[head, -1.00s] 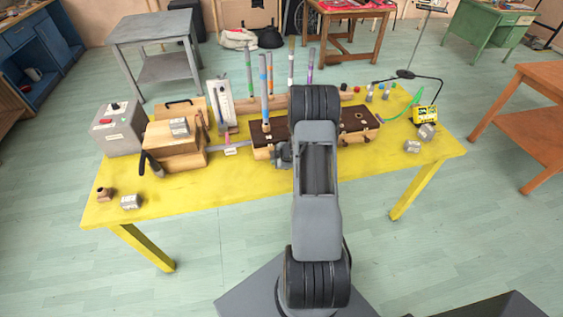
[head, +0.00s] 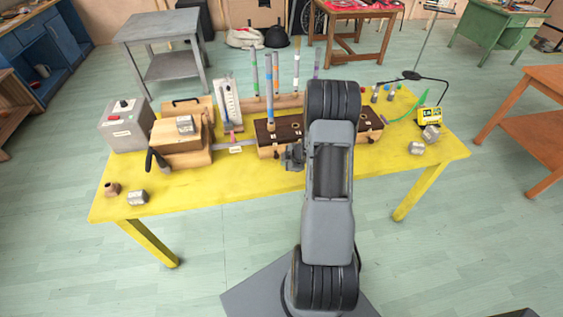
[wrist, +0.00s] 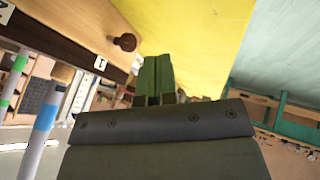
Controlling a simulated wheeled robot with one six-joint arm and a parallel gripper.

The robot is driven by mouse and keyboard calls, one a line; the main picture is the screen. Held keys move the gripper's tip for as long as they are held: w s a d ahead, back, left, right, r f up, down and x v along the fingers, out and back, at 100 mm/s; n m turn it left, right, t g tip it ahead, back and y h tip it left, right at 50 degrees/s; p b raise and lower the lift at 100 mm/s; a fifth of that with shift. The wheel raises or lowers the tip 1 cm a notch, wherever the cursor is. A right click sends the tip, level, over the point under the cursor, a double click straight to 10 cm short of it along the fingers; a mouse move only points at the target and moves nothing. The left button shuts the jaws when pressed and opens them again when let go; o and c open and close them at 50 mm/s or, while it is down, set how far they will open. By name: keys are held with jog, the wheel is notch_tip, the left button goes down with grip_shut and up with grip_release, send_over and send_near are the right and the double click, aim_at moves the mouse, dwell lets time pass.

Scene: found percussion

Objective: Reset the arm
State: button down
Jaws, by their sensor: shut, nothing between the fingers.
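My gripper shows in the wrist view as two green fingers (wrist: 154,72) pressed together, with nothing between them. In the head view my gripper (head: 293,157) is small and partly hidden by my arm. It is at the front of the dark-topped wooden box (head: 267,138) on the yellow table (head: 265,190). In the wrist view the box's wooden side (wrist: 92,22) and a round dark knob (wrist: 125,42) are left of the fingers. I cannot tell whether the gripper touches the box.
Several upright coloured tubes (head: 269,75) stand at the box. Left are wooden blocks (head: 182,155), a grey box (head: 124,128) and a metal cube (head: 137,198). The table's front strip is mostly clear.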

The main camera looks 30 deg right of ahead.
jog(key=s+d+r+m+g+h+p, duration=0.1)
jog(key=s+d+r+m+g+h, duration=0.45)
jog(key=s+r+m, duration=0.55)
jog(key=s+a+r+t+y, duration=0.1)
jog(key=s+a+r, duration=0.3)
jog(key=a+r, duration=0.5)
jog(key=s+a+r+m+t+y, duration=0.1)
jog(key=s+a+r+t+y, duration=0.1)
jog(key=a+r, duration=0.7)
jog(key=s+a, duration=0.1)
jog(key=a, duration=0.7)
jog(key=shift+s+a+r+m, duration=0.15)
jog(key=shift+s+r+m, duration=0.05)
jog(key=shift+s+m, duration=0.15)
